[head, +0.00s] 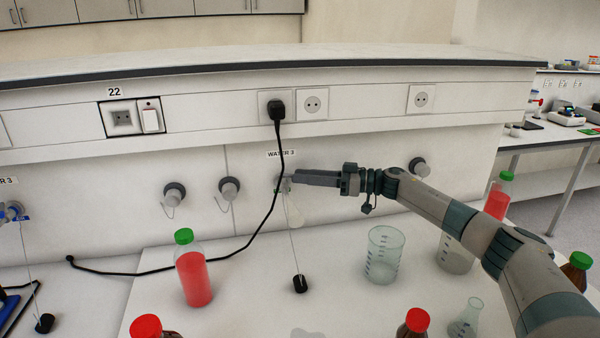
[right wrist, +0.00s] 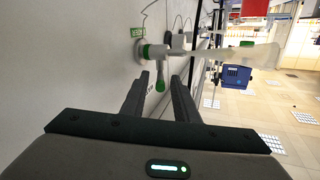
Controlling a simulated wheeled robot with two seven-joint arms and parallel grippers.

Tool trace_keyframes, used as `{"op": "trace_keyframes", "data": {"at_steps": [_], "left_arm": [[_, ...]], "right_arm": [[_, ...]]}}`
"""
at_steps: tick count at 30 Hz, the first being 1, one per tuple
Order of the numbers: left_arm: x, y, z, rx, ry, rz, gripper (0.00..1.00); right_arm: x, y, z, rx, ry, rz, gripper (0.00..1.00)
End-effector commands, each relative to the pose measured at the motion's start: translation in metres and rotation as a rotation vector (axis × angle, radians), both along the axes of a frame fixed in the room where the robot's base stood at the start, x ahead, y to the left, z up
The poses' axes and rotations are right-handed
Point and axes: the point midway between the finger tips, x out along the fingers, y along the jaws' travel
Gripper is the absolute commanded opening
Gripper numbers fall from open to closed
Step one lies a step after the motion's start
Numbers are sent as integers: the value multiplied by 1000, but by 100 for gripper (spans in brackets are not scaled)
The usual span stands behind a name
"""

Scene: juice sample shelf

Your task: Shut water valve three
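The water valve (right wrist: 152,52) labelled WATER 3 is on the white wall panel; in the head view its label (head: 281,154) shows above my right gripper's tips. In the right wrist view a short green-tipped handle (right wrist: 160,84) hangs from the valve body, and a pale translucent spout reaches out to the right. My right gripper (head: 292,180) reaches in from the right at the valve, covering much of it in the head view. In the right wrist view its two fingers (right wrist: 159,92) are apart, with the handle's tip in the gap between them. My left gripper is not in view.
A black cable (head: 262,225) hangs from a plug in front of the panel, just left of the valve. A red bottle (head: 193,275) and a beaker (head: 385,255) stand on the bench below. Another tap (head: 12,212) is at the far left.

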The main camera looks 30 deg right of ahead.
Motion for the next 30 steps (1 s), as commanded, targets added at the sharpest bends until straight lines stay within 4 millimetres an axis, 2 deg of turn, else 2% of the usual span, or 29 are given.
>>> {"op": "trace_keyframes", "data": {"at_steps": [6, 15, 16, 19, 30], "left_arm": [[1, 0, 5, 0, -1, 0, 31], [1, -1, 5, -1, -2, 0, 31], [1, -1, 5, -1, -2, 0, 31], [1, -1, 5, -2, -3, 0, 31], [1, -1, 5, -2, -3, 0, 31]], "right_arm": [[8, 12, 0, -1, 1, 0, 28], [9, 13, -1, -1, 1, -1, 28], [9, 12, -1, -1, 1, -1, 25], [9, 12, -1, -1, 1, -1, 1], [9, 12, 0, -1, 1, -1, 0]]}}
